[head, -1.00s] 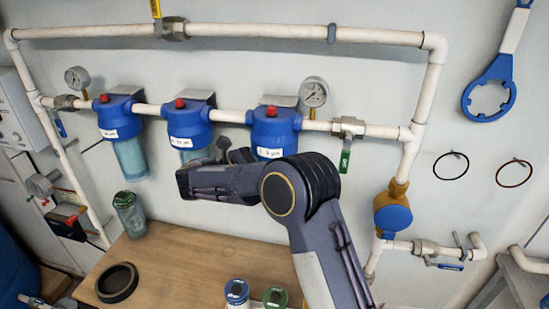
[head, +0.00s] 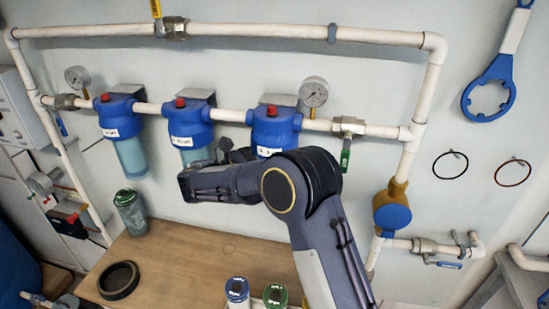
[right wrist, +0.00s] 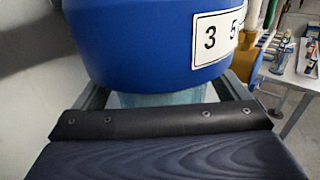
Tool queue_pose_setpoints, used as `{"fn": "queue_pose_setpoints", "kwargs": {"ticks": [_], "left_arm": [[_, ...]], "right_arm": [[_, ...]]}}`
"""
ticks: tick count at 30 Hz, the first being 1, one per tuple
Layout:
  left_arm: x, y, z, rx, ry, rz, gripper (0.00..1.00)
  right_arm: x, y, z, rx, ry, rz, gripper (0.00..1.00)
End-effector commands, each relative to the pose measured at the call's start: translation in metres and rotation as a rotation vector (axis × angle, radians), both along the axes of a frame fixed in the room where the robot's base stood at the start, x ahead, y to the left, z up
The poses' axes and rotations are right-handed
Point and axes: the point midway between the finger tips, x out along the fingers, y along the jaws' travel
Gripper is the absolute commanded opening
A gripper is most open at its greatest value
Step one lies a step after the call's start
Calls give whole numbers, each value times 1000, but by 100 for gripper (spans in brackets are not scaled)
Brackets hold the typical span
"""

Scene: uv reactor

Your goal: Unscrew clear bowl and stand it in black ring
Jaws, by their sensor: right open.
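The right blue filter housing (head: 273,126) hangs on the white pipe. Its clear bowl is hidden behind my right arm in the head view. In the right wrist view, the blue head (right wrist: 155,45) has a label starting "3 5", and part of the pale clear bowl (right wrist: 160,98) shows below it. My right gripper (head: 244,155) is at this housing from its left side, below the head. Its jaws are open, with a finger on each side of the bowl; contact cannot be told. The black ring (head: 103,286) lies flat and empty on the wooden table. My left gripper is out of view.
The middle (head: 188,122) and left (head: 119,118) housings hang alongside. A green-topped canister (head: 131,212) stands at the table's back left. A blue-capped jar (head: 237,290) and a green-capped jar (head: 275,296) stand at the front. A blue wrench (head: 490,88) hangs on the wall.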

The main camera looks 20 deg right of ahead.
Motion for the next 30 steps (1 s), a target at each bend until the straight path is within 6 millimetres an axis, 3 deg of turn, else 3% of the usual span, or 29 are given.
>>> {"fn": "queue_pose_setpoints", "kwargs": {"ticks": [6,17,24,30], "left_arm": [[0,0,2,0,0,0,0],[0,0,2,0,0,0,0],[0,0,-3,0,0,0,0],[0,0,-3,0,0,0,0]], "right_arm": [[-2,0,2,-1,0,205,95],[-1,0,1,0,-1,253,95],[-2,-1,0,1,-1,492,95],[-1,1,0,2,-1,537,95]]}}
